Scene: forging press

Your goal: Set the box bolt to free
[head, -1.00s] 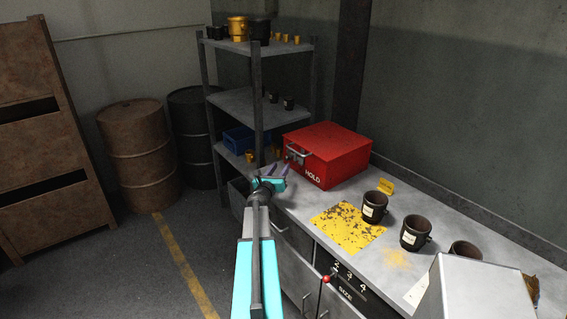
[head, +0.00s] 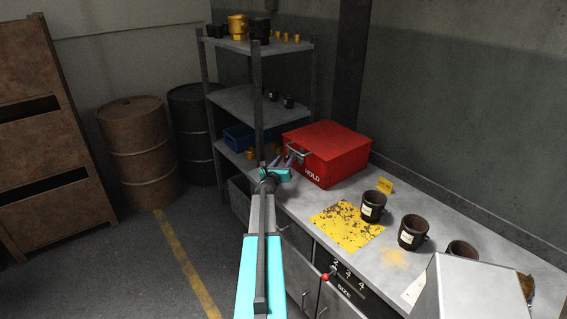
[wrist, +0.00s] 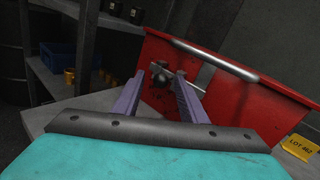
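The red box (head: 334,150) stands on the grey bench with HOLD lettered on its front and a pale metal bar handle (head: 298,153). In the wrist view, the box's red face (wrist: 225,98) fills the right, with the handle (wrist: 215,58) running across it. A dark round bolt knob (wrist: 160,74) shows at the left part of that face. My gripper (head: 283,162) is at the box's left front. In the wrist view, my gripper's (wrist: 159,78) purple fingers are spread apart, with the knob between or just beyond their tips. Contact cannot be told.
A metal shelf (head: 262,102) with cups and a blue crate (head: 240,137) stands close behind the gripper. Dark mugs (head: 413,232), a yellow mat (head: 346,227) and a yellow tag (head: 385,186) lie on the bench right of the box.

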